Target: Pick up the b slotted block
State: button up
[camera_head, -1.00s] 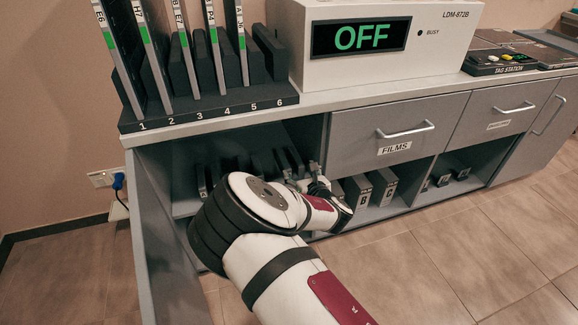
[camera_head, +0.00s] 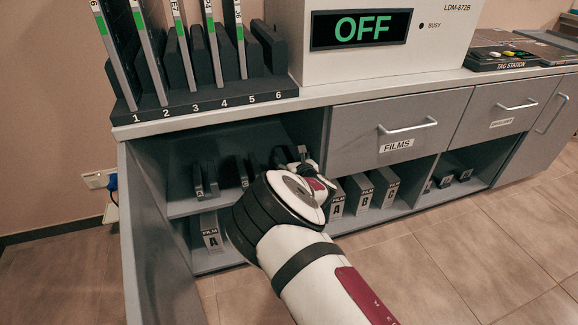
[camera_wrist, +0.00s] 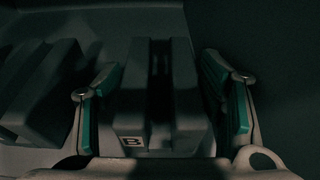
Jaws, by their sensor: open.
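The slotted block marked B (camera_wrist: 132,100) stands in the middle of the wrist view, grey, with a dark slot between its two upright walls. My gripper (camera_wrist: 161,72) is open, with one teal-padded finger on each side of the block. Whether either pad touches the block cannot be told in the dim light. In the head view my gripper (camera_head: 303,158) is inside the open shelf of the cabinet, on its right side, and the B block cannot be made out clearly there.
Another grey block (camera_wrist: 40,90) lies left of my left finger. A small slotted block marked A (camera_head: 205,182) stands on the shelf's left. A FILM A box (camera_head: 211,232) stands below. The cabinet door (camera_head: 160,240) hangs open at left, and the FILMS drawer (camera_head: 392,128) is shut.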

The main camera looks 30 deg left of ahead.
jog(key=shift+c, duration=0.5)
jog(key=shift+r, duration=0.1)
jog(key=c, duration=1.3)
